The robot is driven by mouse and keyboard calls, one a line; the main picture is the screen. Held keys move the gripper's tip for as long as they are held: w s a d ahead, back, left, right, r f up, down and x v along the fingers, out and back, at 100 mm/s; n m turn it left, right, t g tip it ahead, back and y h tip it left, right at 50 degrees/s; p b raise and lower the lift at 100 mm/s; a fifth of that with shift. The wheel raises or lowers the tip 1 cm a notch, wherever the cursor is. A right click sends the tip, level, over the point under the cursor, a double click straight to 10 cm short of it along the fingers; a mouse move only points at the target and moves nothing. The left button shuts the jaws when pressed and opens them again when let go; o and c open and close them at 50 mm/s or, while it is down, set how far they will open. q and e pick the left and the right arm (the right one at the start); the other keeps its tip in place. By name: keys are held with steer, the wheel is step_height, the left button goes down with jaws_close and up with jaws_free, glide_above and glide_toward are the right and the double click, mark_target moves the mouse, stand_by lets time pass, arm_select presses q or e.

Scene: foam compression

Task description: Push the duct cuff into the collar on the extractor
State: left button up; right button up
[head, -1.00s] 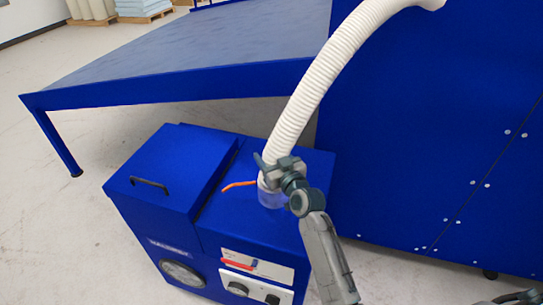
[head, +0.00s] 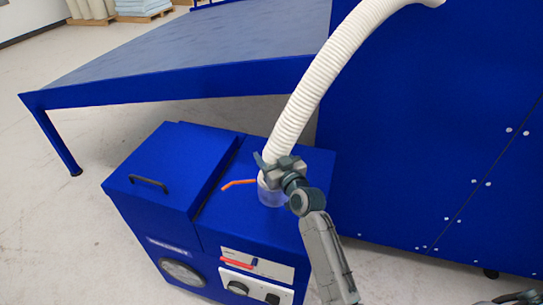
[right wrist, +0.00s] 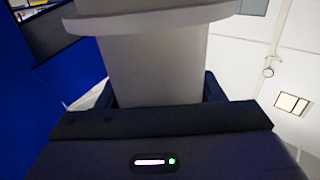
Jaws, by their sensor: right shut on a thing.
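The white ribbed duct (head: 318,84) comes down from the upper right to the blue extractor (head: 220,165). Its smooth cuff (head: 263,181) is at the lower end, largely hidden behind my right gripper (head: 268,163). The right gripper is shut on the cuff, whose pale wall (right wrist: 152,65) fills the middle of the right wrist view between the fingers. The clear collar (head: 270,196) stands on the extractor top, directly under the cuff. The cuff's lower edge is at or just inside the collar's mouth; I cannot tell how deep. My left gripper is not in view.
An orange lever (head: 238,183) sticks out left of the collar. The extractor has a black handle (head: 148,183) and a front control panel (head: 255,272). A large blue machine (head: 430,130) stands close on the right, and a sloping table (head: 200,50) lies behind.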

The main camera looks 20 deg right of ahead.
steer(key=shift+f+b, duration=0.35)
stand_by(0.4)
steer(key=o, duration=1.2)
